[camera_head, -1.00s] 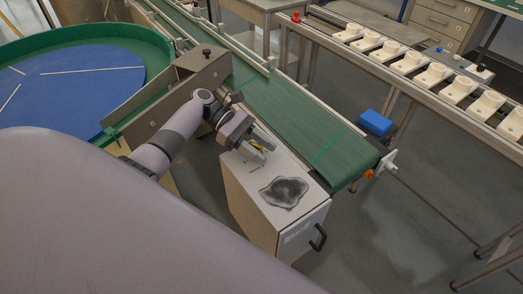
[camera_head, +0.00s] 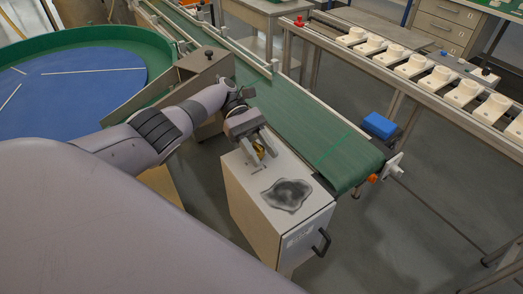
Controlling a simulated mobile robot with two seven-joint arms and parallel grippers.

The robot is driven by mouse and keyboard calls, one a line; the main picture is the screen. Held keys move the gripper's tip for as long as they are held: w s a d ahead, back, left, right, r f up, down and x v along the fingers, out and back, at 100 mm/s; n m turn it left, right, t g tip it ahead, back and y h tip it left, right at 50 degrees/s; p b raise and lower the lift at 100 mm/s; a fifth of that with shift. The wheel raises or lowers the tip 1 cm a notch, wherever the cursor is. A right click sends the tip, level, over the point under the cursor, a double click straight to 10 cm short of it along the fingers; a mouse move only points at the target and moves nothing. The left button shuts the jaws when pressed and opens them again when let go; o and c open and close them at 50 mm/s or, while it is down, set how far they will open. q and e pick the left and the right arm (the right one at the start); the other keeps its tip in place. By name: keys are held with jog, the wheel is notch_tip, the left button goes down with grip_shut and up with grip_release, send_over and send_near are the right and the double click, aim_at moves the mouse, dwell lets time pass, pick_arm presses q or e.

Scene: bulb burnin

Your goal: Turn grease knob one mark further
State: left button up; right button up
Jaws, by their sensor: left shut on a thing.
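My left gripper (camera_head: 260,155) reaches in over the back part of the top of a pale cabinet (camera_head: 240,190). It points down and is shut on a small brass-yellow piece (camera_head: 259,148), which looks like the grease knob. The fingers and wrist hide most of the knob, and no marks around it can be made out. My right gripper is not in view.
A dark grey smeared patch (camera_head: 287,194) lies on the cabinet top, and a black handle (camera_head: 321,242) is on its front. A green conveyor belt (camera_head: 310,130) runs alongside. A blue round table (camera_head: 70,85) is at left. A rail holds several white fixtures (camera_head: 415,66).

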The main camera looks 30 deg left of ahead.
pick_arm(q)
jog(key=shift+f, duration=0.1)
dwell(0.4)
jog(key=o, duration=0.9)
jog(key=shift+o, duration=0.2)
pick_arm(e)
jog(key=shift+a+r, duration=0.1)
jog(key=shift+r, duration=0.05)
